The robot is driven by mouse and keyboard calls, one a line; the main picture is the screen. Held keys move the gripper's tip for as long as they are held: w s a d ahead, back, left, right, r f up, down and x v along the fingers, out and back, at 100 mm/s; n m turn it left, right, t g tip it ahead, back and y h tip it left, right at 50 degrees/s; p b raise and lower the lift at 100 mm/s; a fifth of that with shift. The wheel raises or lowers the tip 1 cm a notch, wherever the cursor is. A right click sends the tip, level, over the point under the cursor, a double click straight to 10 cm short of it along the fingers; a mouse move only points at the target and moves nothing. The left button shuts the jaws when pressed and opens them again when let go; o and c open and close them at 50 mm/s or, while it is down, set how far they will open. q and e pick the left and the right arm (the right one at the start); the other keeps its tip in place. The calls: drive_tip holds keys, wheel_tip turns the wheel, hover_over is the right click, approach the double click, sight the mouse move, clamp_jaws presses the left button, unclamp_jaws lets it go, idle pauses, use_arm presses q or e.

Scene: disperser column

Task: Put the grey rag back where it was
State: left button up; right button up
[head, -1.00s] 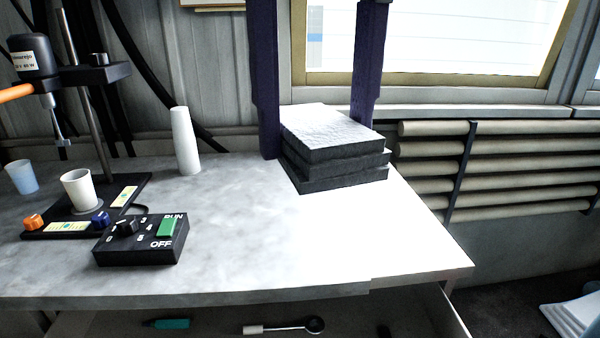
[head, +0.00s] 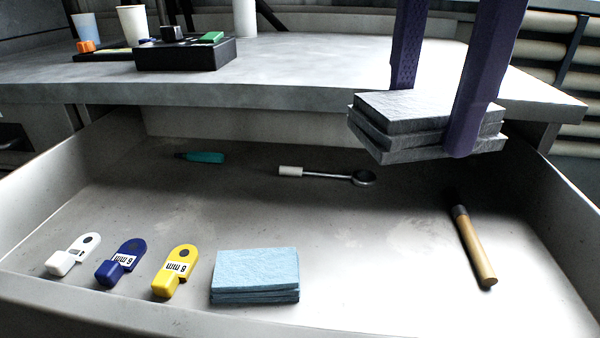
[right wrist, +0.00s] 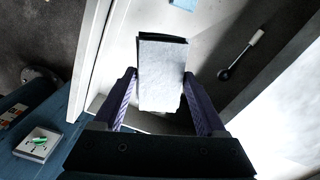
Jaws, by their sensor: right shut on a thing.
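The grey rag (head: 425,110) is a folded, layered stack. My right gripper (head: 432,122) is shut on it, one finger on each side, and holds it above the right part of the open drawer (head: 300,215), in front of the bench edge. In the right wrist view the rag (right wrist: 162,75) sits between the two fingers (right wrist: 160,108), its pale top face showing. My left gripper is not in view.
The drawer's middle is clear. A control box (head: 186,53) stands on the bench.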

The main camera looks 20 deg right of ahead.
drive_tip(key=b, duration=0.4)
hover_over(379, 294)
wheel_tip(379, 294, down, 15)
drive_tip(key=shift+f, duration=0.1)
wheel_tip(379, 294, down, 4)
drive_tip(key=shift+f+b, duration=0.1)
drive_tip(key=shift+b, duration=0.25)
drive_tip(key=shift+f, duration=0.1)
drive_tip(key=o, duration=1.2)
drive_tip(key=shift+o, duration=0.2)
